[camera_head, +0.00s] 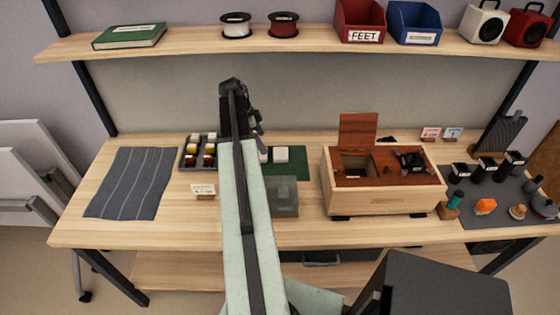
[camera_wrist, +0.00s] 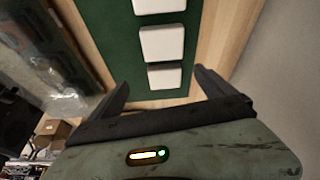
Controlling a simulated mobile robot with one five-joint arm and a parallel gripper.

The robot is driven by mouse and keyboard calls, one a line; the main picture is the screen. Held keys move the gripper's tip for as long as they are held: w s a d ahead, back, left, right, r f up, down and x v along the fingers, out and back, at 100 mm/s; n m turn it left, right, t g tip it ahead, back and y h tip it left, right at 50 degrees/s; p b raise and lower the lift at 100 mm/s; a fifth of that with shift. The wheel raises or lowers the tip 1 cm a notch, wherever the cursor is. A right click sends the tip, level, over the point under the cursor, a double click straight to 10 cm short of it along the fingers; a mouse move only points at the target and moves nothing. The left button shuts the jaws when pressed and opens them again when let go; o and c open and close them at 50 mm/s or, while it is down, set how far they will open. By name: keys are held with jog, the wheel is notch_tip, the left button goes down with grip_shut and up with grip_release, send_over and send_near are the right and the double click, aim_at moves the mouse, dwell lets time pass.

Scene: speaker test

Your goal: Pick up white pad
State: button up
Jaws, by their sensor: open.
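Several white pads lie in a row on a dark green mat (camera_wrist: 115,22). In the wrist view, the nearest white pad (camera_wrist: 165,77) shows between my fingertips, a larger-looking white pad (camera_wrist: 162,44) is beyond it, and a third white pad (camera_wrist: 157,5) is cut by the top edge. My gripper (camera_wrist: 161,78) is open, with nothing held; its height above the pads is hard to tell. In the head view one white pad (camera_head: 281,155) shows right of my arm on the green mat (camera_head: 290,170), and my arm hides part of the row.
A wooden box (camera_head: 375,198) with an open lid stands right of the mat. A clear block or case (camera_head: 284,198) is at the mat's front. A dark tray (camera_head: 183,158) of small jars and a grey striped cloth (camera_head: 132,183) lie left. A shelf (camera_head: 190,42) runs above.

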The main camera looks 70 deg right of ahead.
aim_at(281, 152)
jog(key=shift+m, duration=0.8)
jog(key=s, duration=0.1)
jog(key=s+d+f+b, duration=0.2)
jog(key=s, duration=0.1)
jog(key=shift+d+f, duration=0.25)
jog(key=b+x, duration=0.1)
jog(key=x, duration=0.1)
jog(key=b+x, duration=0.1)
jog(key=b, duration=0.1)
jog(key=b+x, duration=0.2)
jog(key=shift+s+d+f, duration=0.15)
jog(key=shift+s+f, duration=0.05)
jog(key=shift+s, duration=0.2)
jog(key=shift+r, duration=0.15)
jog(key=c, duration=1.4)
